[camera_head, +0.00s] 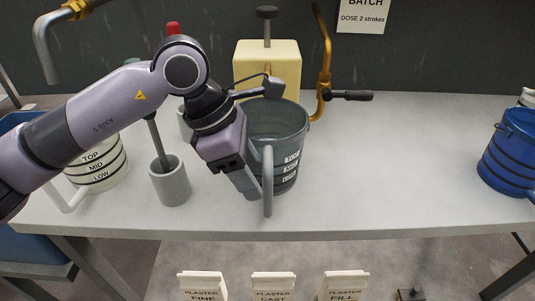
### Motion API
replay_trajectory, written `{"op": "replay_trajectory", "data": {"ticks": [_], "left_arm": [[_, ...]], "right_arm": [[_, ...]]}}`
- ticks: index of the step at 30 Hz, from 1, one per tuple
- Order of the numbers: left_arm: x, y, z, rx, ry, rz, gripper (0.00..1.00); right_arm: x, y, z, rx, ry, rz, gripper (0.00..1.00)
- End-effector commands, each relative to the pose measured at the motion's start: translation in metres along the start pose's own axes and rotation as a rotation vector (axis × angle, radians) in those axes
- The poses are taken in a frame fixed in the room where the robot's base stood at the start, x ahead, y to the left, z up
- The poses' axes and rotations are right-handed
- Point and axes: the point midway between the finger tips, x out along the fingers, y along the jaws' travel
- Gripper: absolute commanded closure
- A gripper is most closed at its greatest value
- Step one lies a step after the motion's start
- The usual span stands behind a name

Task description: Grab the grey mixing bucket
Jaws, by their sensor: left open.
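The grey mixing bucket (284,122) stands upright on the light grey table, with dark level bands and TOP, MID and LOW labels on its right side. Its long grey handle (267,183) faces the front of the table. My left gripper (254,191) is open and points down at the bucket's left front, close beside the handle. The arm and gripper hide the bucket's left side. I cannot tell whether a finger touches the handle. My right gripper is not in view.
A white bucket (104,164) and a grey cylindrical holder (171,184) stand to the left. A cream container (268,61) and a brass tap (324,75) are behind. A blue bucket (511,151) stands far right. The table (405,165) between is clear.

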Motion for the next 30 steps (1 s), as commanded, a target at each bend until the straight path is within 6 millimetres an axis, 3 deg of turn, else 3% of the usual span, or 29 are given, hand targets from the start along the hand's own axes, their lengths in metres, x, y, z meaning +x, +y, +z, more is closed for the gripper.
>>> {"op": "replay_trajectory", "data": {"ticks": [12, 20, 21, 25, 30], "left_arm": [[0.05, 0.0, -0.001, 0.0, 0.0, -0.002, 0.51], [0.054, 0.0, -0.001, 0.0, 0.0, 0.0, 0.51], [0.054, 0.0, -0.001, 0.0, 0.0, 0.0, 0.58], [0.054, 0.0, -0.001, 0.0, 0.0, 0.0, 1.0], [0.053, 0.0, -0.001, 0.0, 0.0, 0.0, 1.0]], "right_arm": [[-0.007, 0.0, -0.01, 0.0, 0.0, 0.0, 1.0], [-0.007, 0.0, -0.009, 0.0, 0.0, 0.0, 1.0], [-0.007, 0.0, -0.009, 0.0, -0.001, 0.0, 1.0], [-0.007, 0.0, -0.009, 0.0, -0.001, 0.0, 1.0], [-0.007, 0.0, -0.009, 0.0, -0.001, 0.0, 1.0]]}}
